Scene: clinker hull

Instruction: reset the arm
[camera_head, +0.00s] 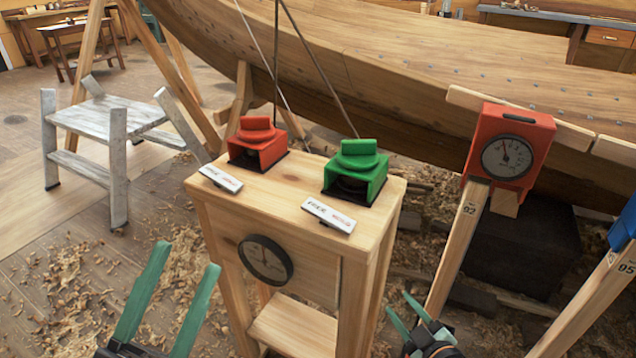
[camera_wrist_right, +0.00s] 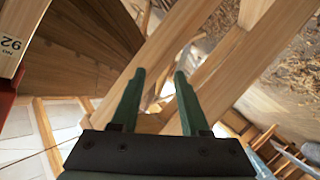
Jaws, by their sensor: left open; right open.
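My left gripper (camera_head: 168,300) is open and empty at the lower left of the head view, left of the wooden stand (camera_head: 290,205). My right gripper (camera_head: 405,312) is low in the head view, right of the stand. In the right wrist view my right gripper (camera_wrist_right: 158,85) shows two green fingers apart with nothing between them. Wooden beams lie behind the fingers. On the stand are a red switch box (camera_head: 257,145) and a green switch box (camera_head: 355,172), each with a label plate in front. A round dial (camera_head: 265,260) is on the stand's front.
A red gauge box (camera_head: 507,148) sits on a post (camera_head: 458,245) marked 92, right of the stand. A blue box (camera_head: 624,222) is on a post at the right edge. A wooden hull (camera_head: 400,70) spans the back. A grey stool (camera_head: 105,125) stands left; shavings cover the floor.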

